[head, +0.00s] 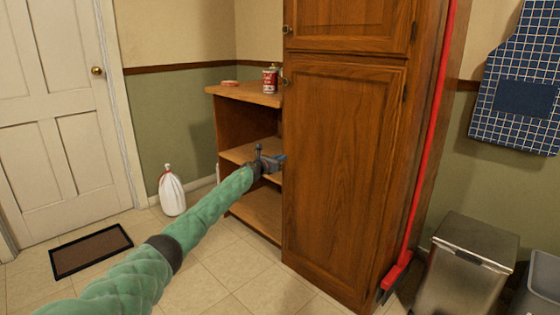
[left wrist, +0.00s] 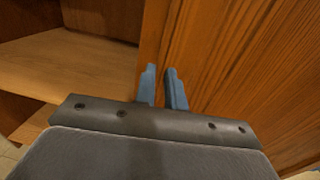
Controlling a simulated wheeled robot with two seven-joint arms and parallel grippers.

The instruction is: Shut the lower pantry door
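The lower pantry door (head: 342,180) is a brown wood panel with its knob (head: 286,82) at the upper left and hinges on the right. It looks shut or nearly so; I cannot tell if a small gap remains. My left gripper (head: 280,160) is at the door's left edge, about mid-height, in front of open shelves. In the left wrist view, the blue fingers (left wrist: 163,87) have a narrow gap with nothing held between them. The door's wood (left wrist: 235,75) lies beyond them; contact cannot be told. My right gripper is not in view.
The open shelf unit (head: 222,115) left of the pantry has a can (head: 270,78) on top. A red broom (head: 431,130) leans at the pantry's right, beside a metal bin (head: 465,270).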

